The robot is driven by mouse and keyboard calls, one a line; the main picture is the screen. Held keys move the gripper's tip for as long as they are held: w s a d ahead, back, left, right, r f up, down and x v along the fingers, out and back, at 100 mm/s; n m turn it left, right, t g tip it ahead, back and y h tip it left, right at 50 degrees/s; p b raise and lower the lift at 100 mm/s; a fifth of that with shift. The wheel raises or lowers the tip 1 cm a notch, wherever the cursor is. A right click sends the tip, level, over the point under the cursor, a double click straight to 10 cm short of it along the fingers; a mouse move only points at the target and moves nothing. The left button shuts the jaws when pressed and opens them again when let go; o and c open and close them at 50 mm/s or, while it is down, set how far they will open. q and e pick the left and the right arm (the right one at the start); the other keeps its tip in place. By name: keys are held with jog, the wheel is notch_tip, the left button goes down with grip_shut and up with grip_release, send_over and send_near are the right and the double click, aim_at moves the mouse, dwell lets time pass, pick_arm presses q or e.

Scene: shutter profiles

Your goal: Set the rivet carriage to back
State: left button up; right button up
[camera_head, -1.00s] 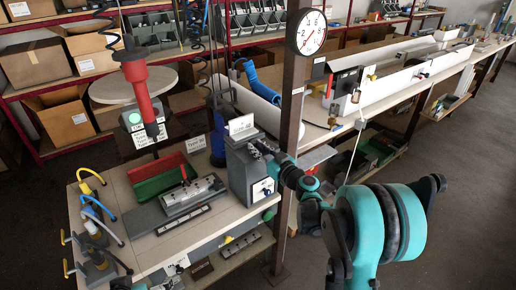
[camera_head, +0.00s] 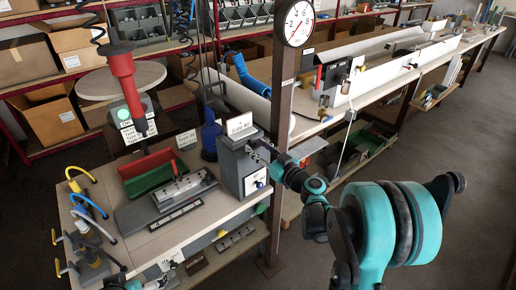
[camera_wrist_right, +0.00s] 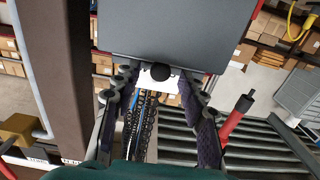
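I cannot tell for sure which part is the rivet carriage; no readable label names it. A silver slotted block (camera_head: 184,188) with a small upright red handle (camera_head: 175,167) sits on a dark grey base on the bench. A grey box-shaped unit (camera_head: 236,168) stands to its right. My right gripper (camera_head: 260,153) is at the unit's upper right side. In the right wrist view its fingers (camera_wrist_right: 163,112) are apart, either side of a black round knob (camera_wrist_right: 160,73) below the grey body; contact is unclear. My left gripper (camera_head: 165,280) barely shows at the bottom edge.
A red and green bin (camera_head: 150,178) lies behind the slotted block. A red hanging tool (camera_head: 123,80) is above it. Toggle clamps (camera_head: 85,235) stand at the bench's left. A brown post (camera_head: 282,120) with a dial (camera_head: 299,22) rises beside my right arm.

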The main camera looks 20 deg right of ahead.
jog(key=v, duration=1.2)
jog(key=s+a+f+g, duration=0.4)
jog(key=s+a+g, duration=0.2)
jog(key=a, duration=0.5)
jog(key=s+d+f+m+g+h, duration=0.1)
jog(key=s+f+m+g+h, duration=0.1)
jog(key=s, duration=0.4)
jog(key=s+d+f+m+g+h, duration=0.1)
jog(key=s+m+h, duration=0.1)
jog(key=s+h, duration=0.2)
jog(key=s, duration=0.3)
jog(key=shift+s+f+g, duration=0.2)
jog(key=shift+f+g, duration=0.2)
